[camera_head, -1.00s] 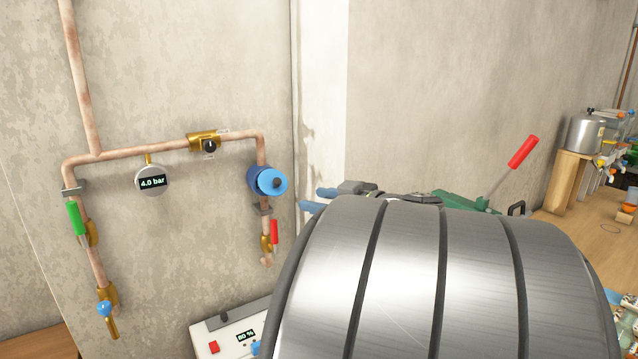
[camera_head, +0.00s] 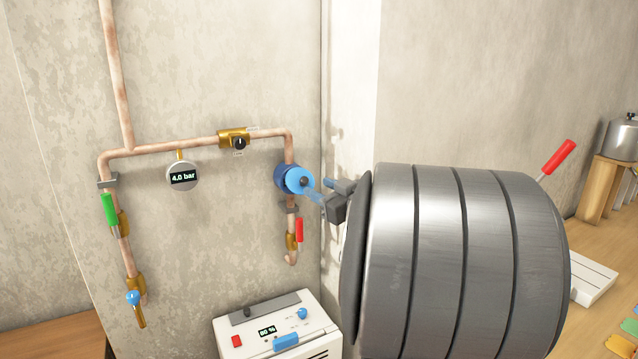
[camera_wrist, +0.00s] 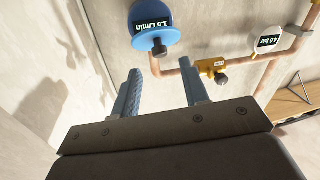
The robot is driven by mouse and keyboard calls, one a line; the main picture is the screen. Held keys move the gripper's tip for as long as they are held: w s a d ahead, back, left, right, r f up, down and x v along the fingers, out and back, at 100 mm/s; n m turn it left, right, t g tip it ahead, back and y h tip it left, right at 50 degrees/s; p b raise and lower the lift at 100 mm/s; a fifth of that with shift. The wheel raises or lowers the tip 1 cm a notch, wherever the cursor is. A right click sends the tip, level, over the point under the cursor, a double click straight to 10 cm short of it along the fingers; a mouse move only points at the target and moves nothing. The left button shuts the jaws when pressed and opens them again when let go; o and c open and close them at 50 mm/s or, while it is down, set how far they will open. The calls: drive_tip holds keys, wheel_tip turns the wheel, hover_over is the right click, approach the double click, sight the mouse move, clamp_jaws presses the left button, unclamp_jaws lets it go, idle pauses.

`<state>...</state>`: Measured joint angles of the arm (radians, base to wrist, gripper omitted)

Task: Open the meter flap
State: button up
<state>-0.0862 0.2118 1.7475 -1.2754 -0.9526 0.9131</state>
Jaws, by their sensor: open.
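The blue round water meter (camera_head: 290,179) sits on the right copper pipe, with a dark knob at its front. In the wrist view the meter (camera_wrist: 143,28) is cut by the top edge; a display on it reads about 1.5 L/min, and the dark knob is at its lower edge.
A pressure gauge (camera_head: 182,177) reading 4.0 bar and a brass valve (camera_head: 234,139) are left of the meter. A red-handled valve (camera_head: 298,232) is just below it. A white box (camera_head: 262,330) reading 80 % stands below. The wall is close behind the pipes.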

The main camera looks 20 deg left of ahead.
sight(306, 181)
drive_tip(key=shift+x, duration=2.75)
clamp_jaws()
